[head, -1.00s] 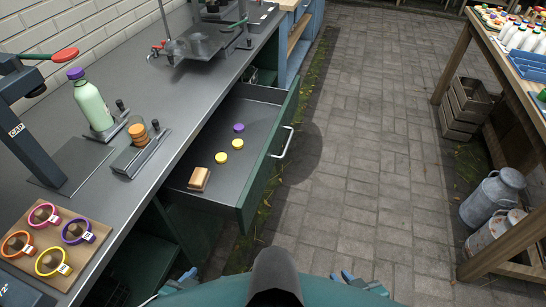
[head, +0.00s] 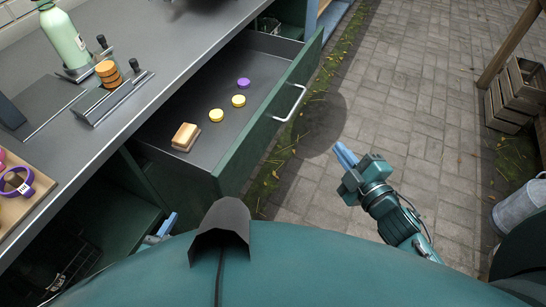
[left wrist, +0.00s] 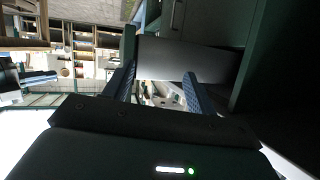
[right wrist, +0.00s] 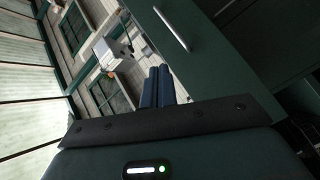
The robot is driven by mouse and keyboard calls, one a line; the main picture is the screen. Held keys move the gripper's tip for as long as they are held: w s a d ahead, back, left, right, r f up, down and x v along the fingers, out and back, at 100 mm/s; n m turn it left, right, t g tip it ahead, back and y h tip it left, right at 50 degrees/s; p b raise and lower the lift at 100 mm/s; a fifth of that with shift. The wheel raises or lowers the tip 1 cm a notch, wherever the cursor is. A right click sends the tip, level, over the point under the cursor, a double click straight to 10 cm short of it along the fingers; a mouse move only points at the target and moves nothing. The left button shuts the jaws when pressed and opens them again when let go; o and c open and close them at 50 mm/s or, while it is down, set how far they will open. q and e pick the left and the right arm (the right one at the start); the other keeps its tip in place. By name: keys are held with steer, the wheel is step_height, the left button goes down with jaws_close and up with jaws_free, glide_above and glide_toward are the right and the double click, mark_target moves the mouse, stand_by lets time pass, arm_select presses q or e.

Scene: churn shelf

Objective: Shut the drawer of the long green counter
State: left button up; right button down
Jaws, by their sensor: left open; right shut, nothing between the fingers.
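The green counter's drawer (head: 262,133) stands pulled out from under the grey worktop (head: 160,50). Its front has a pale bar handle (head: 291,103), which also shows in the right wrist view (right wrist: 171,29). In the drawer lie a wooden block (head: 185,136), two yellow caps (head: 216,115) and a purple cap (head: 244,83). My right gripper (head: 345,154) is shut and empty, to the right of the drawer front and apart from the handle. My left gripper (left wrist: 160,85) is open and empty. In the head view only its tip (head: 167,225) shows, low beside the counter.
On the worktop stand a pale green bottle (head: 63,38), a small rack with orange discs (head: 107,75) and a wooden board with rings (head: 25,195). A wooden crate (head: 515,95) and a metal can (head: 520,210) stand at the right. The paving between is clear.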

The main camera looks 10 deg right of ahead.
steer(key=w+f+n+y+b, duration=0.1)
steer(key=w+n+y+b, duration=0.2)
steer(key=n+y+b, duration=0.55)
steer(key=n+g+y+b, duration=0.2)
steer(key=n+g+b, duration=0.5)
steer(key=n+b, duration=1.15)
glide_toward(264, 136)
steer(key=w+a+n+p, duration=0.1)
steer(key=p, duration=0.1)
steer(key=w+a+n+p, duration=0.1)
steer(key=a+n, duration=0.1)
steer(key=w+a+n+p, duration=0.1)
steer(key=a+n+p, duration=0.1)
steer(key=shift+w+a+f+p, duration=0.2)
steer(key=shift+w+a+p, duration=0.05)
steer(key=shift+p, duration=0.05)
arm_select(q)
steer(key=d+f+m+t+h, duration=0.2)
steer(key=d+f+t+h, duration=0.2)
steer(key=f, duration=0.3)
steer(key=shift+s+d+f+m+t, duration=0.25)
steer(key=shift+s+f+m+t, duration=0.05)
steer(key=shift+s+f+m, duration=0.1)
arm_select(e)
steer(key=shift+w+a, duration=0.1)
steer(key=shift+a, duration=0.05)
arm_select(q)
steer(key=shift+r, duration=0.1)
